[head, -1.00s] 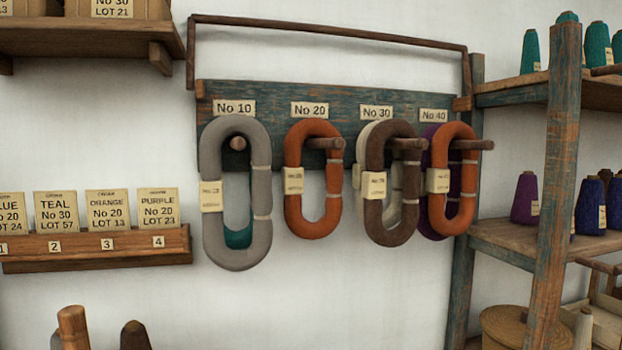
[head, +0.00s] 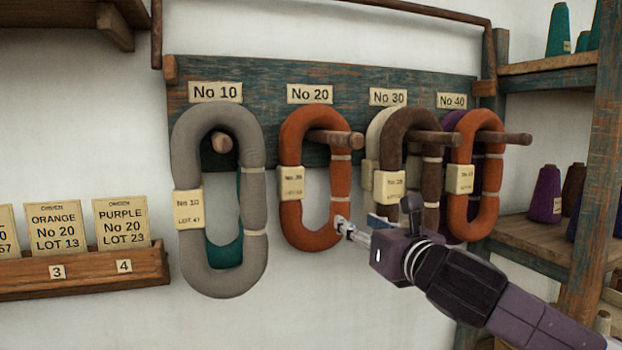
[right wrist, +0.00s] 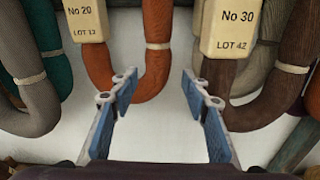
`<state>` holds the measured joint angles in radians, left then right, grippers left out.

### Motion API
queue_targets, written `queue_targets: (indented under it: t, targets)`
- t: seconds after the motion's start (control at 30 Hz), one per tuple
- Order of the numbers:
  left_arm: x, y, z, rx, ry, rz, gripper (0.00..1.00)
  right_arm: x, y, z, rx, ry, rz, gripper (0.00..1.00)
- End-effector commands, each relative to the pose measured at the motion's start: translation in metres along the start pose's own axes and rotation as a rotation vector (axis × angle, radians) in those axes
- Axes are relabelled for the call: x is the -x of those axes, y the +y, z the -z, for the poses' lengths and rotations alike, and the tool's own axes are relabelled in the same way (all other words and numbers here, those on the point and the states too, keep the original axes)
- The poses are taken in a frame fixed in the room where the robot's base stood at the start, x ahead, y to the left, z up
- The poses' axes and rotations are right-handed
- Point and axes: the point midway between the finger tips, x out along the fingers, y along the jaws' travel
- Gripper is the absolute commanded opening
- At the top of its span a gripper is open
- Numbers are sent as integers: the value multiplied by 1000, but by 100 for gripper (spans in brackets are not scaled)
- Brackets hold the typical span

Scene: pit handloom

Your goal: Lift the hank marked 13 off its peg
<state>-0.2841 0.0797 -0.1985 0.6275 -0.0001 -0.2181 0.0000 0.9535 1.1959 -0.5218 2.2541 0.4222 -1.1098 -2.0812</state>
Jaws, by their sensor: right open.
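The orange hank (head: 312,232) hangs on the peg (head: 335,140) under the No 20 sign, its cream tag (head: 291,183) on its left strand. In the right wrist view the tag (right wrist: 82,20) reads No 20, and its lot number looks like 13. My right gripper (head: 360,226) is open and empty, at the lower right of this hank. In the right wrist view the hank's right strand (right wrist: 157,60) shows beyond the gap between the fingers (right wrist: 160,92); I cannot tell whether they touch it. My left gripper is not in view.
A grey hank (head: 256,190) hangs left, with a teal one behind. A brown hank (head: 420,128), tagged LOT 42 in the wrist view, hangs close right, with another orange hank (head: 489,180) beyond. A card rack (head: 85,270) stands lower left. The wall below is clear.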

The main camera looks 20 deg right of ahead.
Motion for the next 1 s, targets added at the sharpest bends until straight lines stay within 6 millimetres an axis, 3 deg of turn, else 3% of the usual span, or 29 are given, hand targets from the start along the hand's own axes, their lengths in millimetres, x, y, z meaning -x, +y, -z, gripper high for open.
queue_targets:
  t: [0.13, 0.33, 0.7, 1.0]
  targets:
    - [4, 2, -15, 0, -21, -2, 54, 2, 0, -13, 57, -17, 2, 43]
    - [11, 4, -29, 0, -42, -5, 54, -20, 1, -15, 57, -17, 0, 43]
    - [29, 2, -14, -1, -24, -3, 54, -67, 5, -22, 57, -17, 0, 43]
    - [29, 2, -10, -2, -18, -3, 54, -71, 4, -21, 59, -18, 2, 42]
